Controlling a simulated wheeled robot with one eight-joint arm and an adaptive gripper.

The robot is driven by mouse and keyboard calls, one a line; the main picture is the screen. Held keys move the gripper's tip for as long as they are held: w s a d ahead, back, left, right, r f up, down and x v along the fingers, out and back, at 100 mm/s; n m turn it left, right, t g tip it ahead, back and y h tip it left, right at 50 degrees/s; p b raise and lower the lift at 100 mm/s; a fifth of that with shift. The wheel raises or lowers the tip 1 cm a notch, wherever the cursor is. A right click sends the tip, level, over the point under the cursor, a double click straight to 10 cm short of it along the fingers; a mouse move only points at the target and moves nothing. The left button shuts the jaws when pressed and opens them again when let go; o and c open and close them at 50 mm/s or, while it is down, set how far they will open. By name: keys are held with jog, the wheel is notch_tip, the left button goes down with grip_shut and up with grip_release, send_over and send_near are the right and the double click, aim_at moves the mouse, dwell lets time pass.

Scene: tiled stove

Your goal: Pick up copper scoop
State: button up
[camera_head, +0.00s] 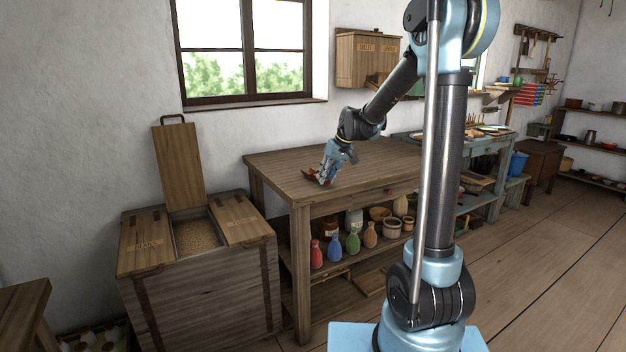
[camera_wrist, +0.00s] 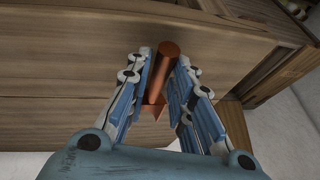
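The copper scoop (camera_head: 310,174) lies at the near left end of the wooden table's top (camera_head: 290,172), largely hidden by my gripper in the head view. My gripper (camera_head: 324,179) points down at the tabletop there. In the wrist view, the scoop's reddish-brown round handle (camera_wrist: 163,72) stands between the two blue-and-white fingers of my gripper (camera_wrist: 164,66). The fingers are close on both sides of the handle. I cannot tell whether they press on it. A pointed copper part shows lower down between the fingers.
A wooden grain bin (camera_head: 205,290) with one lid raised stands left of the table. Bottles (camera_head: 334,248) and pots fill the table's lower shelf. A wall cabinet (camera_head: 366,60) hangs above. The tabletop around my gripper is clear.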

jog(key=shift+w+a+f, duration=0.1)
jog(key=shift+a+f, duration=0.1)
jog(key=shift+f, duration=0.3)
grip_shut()
